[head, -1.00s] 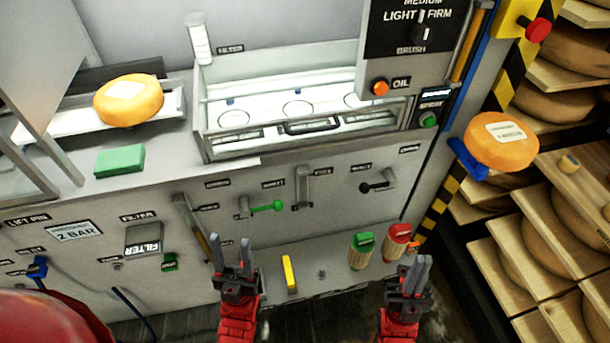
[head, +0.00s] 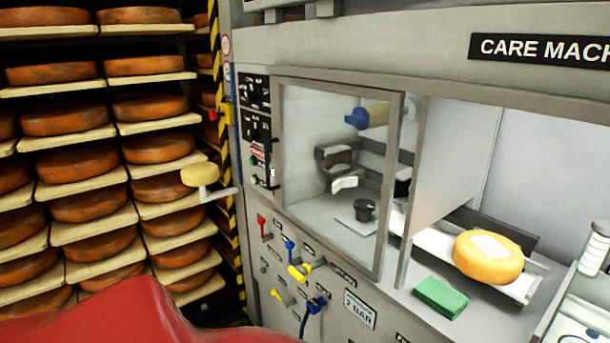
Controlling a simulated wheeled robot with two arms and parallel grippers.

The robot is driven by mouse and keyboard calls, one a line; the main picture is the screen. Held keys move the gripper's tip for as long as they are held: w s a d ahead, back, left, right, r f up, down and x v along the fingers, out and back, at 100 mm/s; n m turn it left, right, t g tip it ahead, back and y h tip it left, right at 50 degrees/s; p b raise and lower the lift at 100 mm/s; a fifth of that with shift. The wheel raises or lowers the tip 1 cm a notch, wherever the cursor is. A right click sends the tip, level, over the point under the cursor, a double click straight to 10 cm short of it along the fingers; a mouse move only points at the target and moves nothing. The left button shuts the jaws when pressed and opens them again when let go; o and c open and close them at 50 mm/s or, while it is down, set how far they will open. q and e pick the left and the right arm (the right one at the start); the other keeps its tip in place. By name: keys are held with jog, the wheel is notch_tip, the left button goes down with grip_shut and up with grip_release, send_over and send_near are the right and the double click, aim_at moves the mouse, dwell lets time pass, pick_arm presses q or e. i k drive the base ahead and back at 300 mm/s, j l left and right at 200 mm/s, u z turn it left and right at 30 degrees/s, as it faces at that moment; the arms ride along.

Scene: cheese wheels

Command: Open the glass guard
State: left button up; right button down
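The glass guard (head: 310,150) is a framed clear pane on the left part of the care machine, in the head view. It covers a bay in which a blue and tan roller, a white piece and a black knob show through the glass. Its right frame edge stands beside an opening, and I cannot tell whether it is fully closed. Neither gripper is in the head view now.
An orange cheese wheel (head: 488,257) with a white label sits on a conveyor right of the guard. A green block (head: 440,297) lies on the ledge. Valves (head: 299,271) line the panel below. Wooden shelves (head: 160,127) of cheese stand at left.

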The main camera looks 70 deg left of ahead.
aim_at(396, 98)
jog(key=u, duration=1.95)
